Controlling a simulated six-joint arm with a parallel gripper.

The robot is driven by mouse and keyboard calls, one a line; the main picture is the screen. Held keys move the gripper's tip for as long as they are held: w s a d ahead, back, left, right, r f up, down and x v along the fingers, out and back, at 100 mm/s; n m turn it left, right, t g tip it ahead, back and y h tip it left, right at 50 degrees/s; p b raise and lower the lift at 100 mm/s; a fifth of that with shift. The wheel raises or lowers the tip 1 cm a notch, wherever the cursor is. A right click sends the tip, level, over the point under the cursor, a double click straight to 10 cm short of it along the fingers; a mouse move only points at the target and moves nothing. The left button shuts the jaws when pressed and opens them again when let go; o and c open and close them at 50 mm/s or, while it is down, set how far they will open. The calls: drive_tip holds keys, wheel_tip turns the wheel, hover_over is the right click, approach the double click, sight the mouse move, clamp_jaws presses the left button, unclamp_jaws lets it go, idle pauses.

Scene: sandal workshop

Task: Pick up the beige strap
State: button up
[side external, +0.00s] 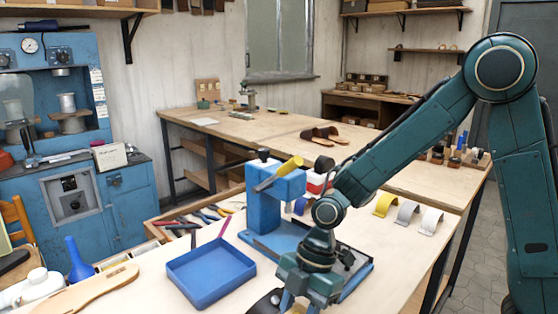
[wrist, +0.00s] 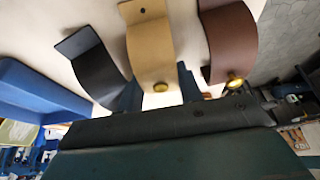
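The beige strap (wrist: 150,45) is a curved band with a dark hole at its far end and a brass stud at its near end, in the wrist view. My gripper (wrist: 157,90) is open. Its two teal fingertips show on either side of the strap's near end; I cannot tell whether they touch it. In the side external view my gripper (side external: 290,298) is low over the front of the bench, its fingertips cut off by the bottom edge. The beige strap is not visible there.
A black strap (wrist: 92,62) lies close left of the beige one, a brown strap (wrist: 228,42) close right. A blue tray (side external: 211,273) and a blue press (side external: 275,195) stand nearby. Yellow (side external: 385,204), grey (side external: 407,212) and white (side external: 431,221) straps stand farther right.

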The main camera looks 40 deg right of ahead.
sight(297, 312)
drive_tip(key=c, duration=0.4)
drive_tip(key=shift+r, duration=0.1)
wheel_tip(297, 312, up, 20)
drive_tip(key=shift+w+f, duration=0.1)
idle(0.5)
drive_tip(key=shift+d, duration=0.1)
idle(0.5)
drive_tip(key=w+d+f+m+t+h, duration=0.15)
drive_tip(key=w+d+m, duration=0.25)
drive_tip(key=d+m, duration=0.5)
drive_tip(key=w+d+f+m+t+h, duration=0.1)
drive_tip(key=w+d+m+t+h, duration=0.3)
drive_tip(key=d, duration=0.9)
drive_tip(key=s+d+m, duration=0.2)
drive_tip(key=d+m, duration=0.2)
drive_tip(key=d, duration=0.3)
drive_tip(key=s+d+r+m+g+h, duration=0.1)
drive_tip(key=s+d+m, duration=0.1)
drive_tip(key=d+m, duration=0.2)
drive_tip(key=s+d+m+g, duration=0.1)
drive_tip(key=d+m, duration=0.4)
drive_tip(key=d, duration=0.6)
drive_tip(key=shift+s+d+r+h, duration=0.1)
drive_tip(key=shift+s+r+h, duration=0.1)
drive_tip(key=shift+s+h, duration=0.25)
